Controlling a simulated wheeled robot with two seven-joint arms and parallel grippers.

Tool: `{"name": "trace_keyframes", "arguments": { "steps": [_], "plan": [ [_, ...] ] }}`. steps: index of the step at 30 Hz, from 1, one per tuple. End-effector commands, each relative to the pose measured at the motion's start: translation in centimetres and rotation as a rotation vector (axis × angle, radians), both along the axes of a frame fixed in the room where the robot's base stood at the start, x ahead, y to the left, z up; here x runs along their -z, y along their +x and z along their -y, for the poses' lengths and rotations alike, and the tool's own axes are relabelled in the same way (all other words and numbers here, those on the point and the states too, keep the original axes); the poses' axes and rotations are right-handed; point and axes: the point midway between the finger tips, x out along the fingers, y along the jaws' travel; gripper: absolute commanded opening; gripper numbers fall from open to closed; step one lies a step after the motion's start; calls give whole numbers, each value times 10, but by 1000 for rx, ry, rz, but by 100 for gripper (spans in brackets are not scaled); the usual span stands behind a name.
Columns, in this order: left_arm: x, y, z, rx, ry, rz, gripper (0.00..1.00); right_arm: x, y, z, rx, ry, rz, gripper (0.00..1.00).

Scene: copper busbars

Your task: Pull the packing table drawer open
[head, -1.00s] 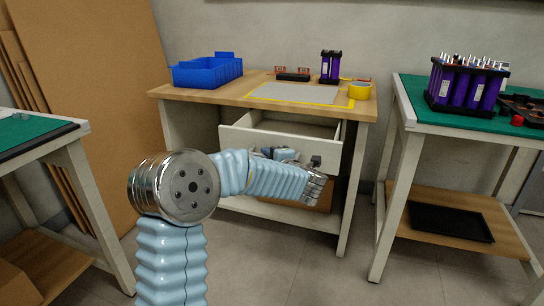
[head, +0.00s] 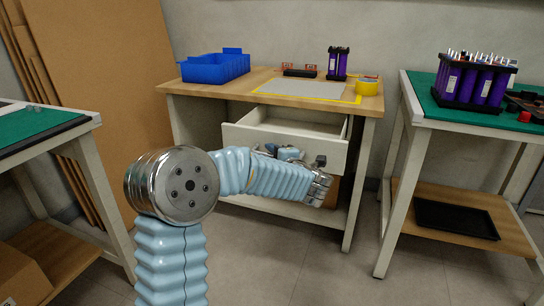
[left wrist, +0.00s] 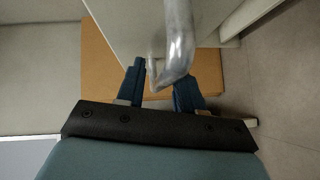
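The packing table (head: 215,93) stands at the centre with its white drawer (head: 245,135) pulled out, and the empty inside shows from above. My left gripper (head: 290,154) is at the drawer front, with my wrist partly covering it. The far side of the grip is hidden by the handle. My right gripper is not in view.
On the packing table are a blue bin (head: 215,68), a dark purple cell block (head: 338,63) and yellow tape (head: 367,88). Green-topped tables stand at left (head: 40,131) and right (head: 440,113). Floor shows between the packing table and right table.

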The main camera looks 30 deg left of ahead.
Motion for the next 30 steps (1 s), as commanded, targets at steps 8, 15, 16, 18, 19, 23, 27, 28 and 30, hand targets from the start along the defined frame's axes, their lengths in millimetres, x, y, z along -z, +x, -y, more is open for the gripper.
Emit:
{"name": "trace_keyframes", "arguments": {
  "steps": [8, 15, 16, 18, 19, 23, 27, 28, 30],
  "plan": [
    [-4, -9, 18, 3, 1, 0, 36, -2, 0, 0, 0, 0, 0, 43],
    [-12, -39, 68, 6, 0, 0, 36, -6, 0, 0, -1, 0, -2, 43],
    [-13, -43, 73, 4, 1, -1, 36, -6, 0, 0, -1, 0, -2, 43],
    [-15, -51, 87, 4, 1, 0, 36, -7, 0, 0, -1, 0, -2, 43],
    [-16, -54, 92, 4, 1, 0, 36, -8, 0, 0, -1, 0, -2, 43],
    [-18, -64, 108, 2, 0, 1, 36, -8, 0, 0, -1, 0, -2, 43],
    [-19, -70, 116, 0, 0, 0, 36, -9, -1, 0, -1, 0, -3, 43],
    [-19, -70, 117, -1, 0, 0, 36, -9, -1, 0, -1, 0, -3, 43],
    [-19, -71, 118, -1, 0, 0, 36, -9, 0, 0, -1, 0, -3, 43]
  ]
}}
